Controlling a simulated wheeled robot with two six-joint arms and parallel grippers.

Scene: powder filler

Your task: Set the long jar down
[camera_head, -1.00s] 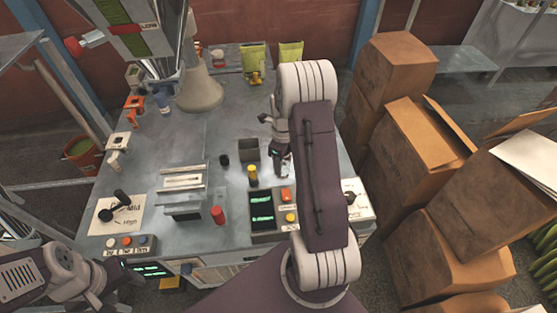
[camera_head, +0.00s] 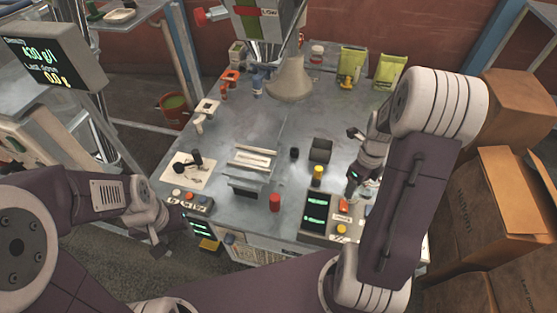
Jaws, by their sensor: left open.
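My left gripper (camera_head: 160,244) is open and empty, low at the left, in front of the worktable's front edge and apart from the things on it. My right gripper (camera_head: 354,184) points down over the right side of the table (camera_head: 230,130), partly hidden by its own arm. A small pale, clear-looking thing (camera_head: 370,188) shows beside the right gripper. It may be the long jar, but I cannot tell whether the gripper holds it. A short red cylinder (camera_head: 275,202) and a yellow-topped black one (camera_head: 318,175) stand upright on the table.
A filler with a grey cone (camera_head: 290,80) stands at the back. A dark open box (camera_head: 320,150) and a slotted metal block (camera_head: 250,165) sit mid-table. A button box (camera_head: 189,200) is at front left. Cardboard boxes (camera_head: 510,200) crowd the right. A screen (camera_head: 55,58) stands at far left.

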